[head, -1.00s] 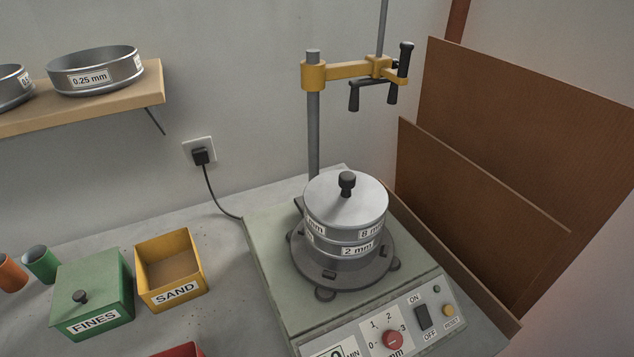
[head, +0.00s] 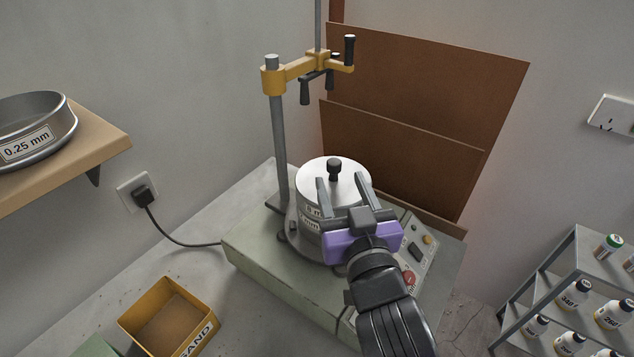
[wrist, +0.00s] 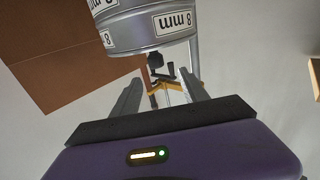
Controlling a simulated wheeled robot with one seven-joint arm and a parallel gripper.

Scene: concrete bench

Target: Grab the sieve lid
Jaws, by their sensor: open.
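The sieve lid (head: 343,192) is a round silver disc with a black knob (head: 334,167). It sits on top of the sieve stack (head: 311,222) on the shaker. My gripper (head: 342,181) is open and empty, with its two fingers pointing towards the lid from the front right. In the head view the fingertips overlap the lid's near part, in front of the knob; I cannot tell the gap in depth. The wrist view appears upside down and shows the 8 mm sieve (wrist: 150,22) beyond the fingers. The gripper hides part of the stack.
The yellow clamp (head: 299,70) on its post (head: 279,140) stands behind and above the lid. Brown boards (head: 410,100) lean behind. The SAND box (head: 135,318) is at lower left, a shelf (head: 100,150) above it. A bottle rack (head: 540,278) stands at right.

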